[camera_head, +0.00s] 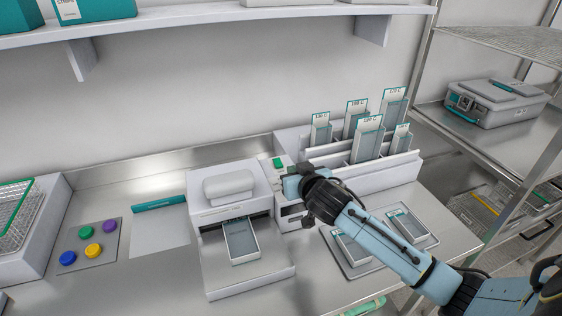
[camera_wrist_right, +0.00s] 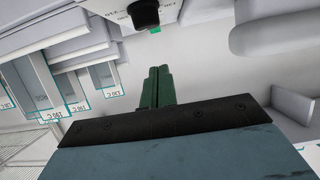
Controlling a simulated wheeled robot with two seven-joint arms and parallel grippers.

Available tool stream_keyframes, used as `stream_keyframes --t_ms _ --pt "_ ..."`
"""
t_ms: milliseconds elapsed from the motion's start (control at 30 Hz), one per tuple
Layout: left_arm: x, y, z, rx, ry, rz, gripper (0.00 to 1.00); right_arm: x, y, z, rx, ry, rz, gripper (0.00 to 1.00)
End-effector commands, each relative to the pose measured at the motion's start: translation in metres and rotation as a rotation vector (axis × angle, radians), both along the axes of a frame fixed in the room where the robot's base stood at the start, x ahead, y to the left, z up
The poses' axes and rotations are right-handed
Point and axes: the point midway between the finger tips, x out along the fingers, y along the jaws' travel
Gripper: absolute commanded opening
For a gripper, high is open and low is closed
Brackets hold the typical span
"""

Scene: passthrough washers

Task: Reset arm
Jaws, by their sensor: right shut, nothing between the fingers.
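My right arm comes in from the lower right in the head view, and its gripper (camera_head: 277,171) is over the white device beside the card rack. In the right wrist view the green fingers (camera_wrist_right: 157,86) are pressed together with nothing between them. A black knob (camera_wrist_right: 144,14) and a small green part lie beyond the fingertips. My left gripper is not in view.
A white machine (camera_head: 242,278) holds a pouch-like pack on its open tray. A rack (camera_head: 372,175) of labelled packs stands behind my arm. A metal tray (camera_head: 377,268) with two packs lies under it. Coloured caps (camera_head: 93,249) sit at left. Shelving (camera_head: 500,150) stands at right.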

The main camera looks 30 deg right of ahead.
Motion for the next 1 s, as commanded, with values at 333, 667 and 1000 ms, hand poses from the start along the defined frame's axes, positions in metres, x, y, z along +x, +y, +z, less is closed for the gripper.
stream_keyframes --t_ms 333,667,1000 --pt "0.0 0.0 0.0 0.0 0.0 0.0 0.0 -0.027 0.015 -0.023 -0.001 0.084 0.007 0.0" --pt "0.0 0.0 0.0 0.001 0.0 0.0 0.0 -0.19 0.073 -0.098 -0.034 0.558 0.112 0.0" --pt "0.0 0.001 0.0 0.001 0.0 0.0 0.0 -0.297 0.097 -0.108 -0.036 0.837 0.241 0.0"
